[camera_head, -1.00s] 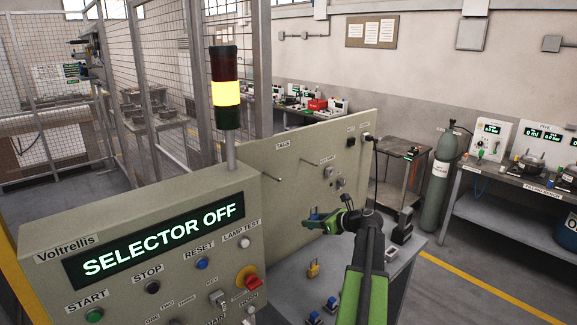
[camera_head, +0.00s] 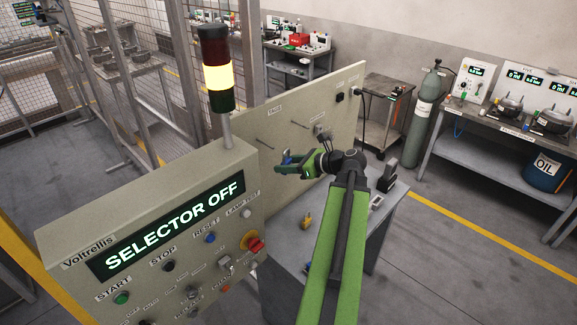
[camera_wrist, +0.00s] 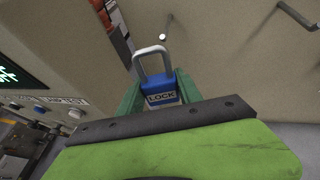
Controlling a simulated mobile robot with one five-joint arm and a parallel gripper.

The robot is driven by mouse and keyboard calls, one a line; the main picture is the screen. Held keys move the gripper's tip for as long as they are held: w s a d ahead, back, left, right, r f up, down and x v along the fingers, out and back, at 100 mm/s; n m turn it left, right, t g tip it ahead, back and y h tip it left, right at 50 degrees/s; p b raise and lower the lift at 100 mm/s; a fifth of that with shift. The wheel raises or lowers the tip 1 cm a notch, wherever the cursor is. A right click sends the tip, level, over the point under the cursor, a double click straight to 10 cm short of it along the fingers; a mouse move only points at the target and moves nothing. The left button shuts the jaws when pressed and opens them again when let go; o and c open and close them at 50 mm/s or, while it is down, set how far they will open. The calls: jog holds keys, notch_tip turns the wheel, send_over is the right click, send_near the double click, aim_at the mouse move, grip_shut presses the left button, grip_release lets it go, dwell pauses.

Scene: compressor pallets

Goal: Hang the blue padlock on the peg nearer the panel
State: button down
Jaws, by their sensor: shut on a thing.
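The blue padlock (camera_wrist: 162,90) is gripped by its body between my jaws, its silver shackle upright and "LOCK" on its face. In the head view my gripper (camera_head: 285,163) is shut on it, in front of the beige board (camera_head: 290,135) and just below and right of the left peg (camera_head: 265,142). This peg is nearer the control panel (camera_head: 160,235). A second peg (camera_head: 300,125) is farther along the board. In the wrist view the left peg (camera_wrist: 162,37) shows nearly end-on just above the shackle; they look apart, though depth is unclear. The second peg (camera_wrist: 297,15) is upper right.
A yellow padlock (camera_head: 307,220) stands on the grey table below. Small blue items (camera_head: 304,246) lie near it, partly hidden by my arm. A signal tower (camera_head: 217,70) rises above the panel.

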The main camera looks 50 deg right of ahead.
jog(key=w+f+b, duration=0.1)
jog(key=w, duration=0.7)
jog(key=shift+d+f, duration=0.2)
jog(key=shift+d, duration=0.15)
dwell(0.8)
jog(key=c, duration=0.7)
grip_release()
jog(key=p+v, duration=0.6)
jog(key=v, duration=1.1)
jog(key=shift+s+r, duration=0.15)
jog(key=shift+r, duration=0.05)
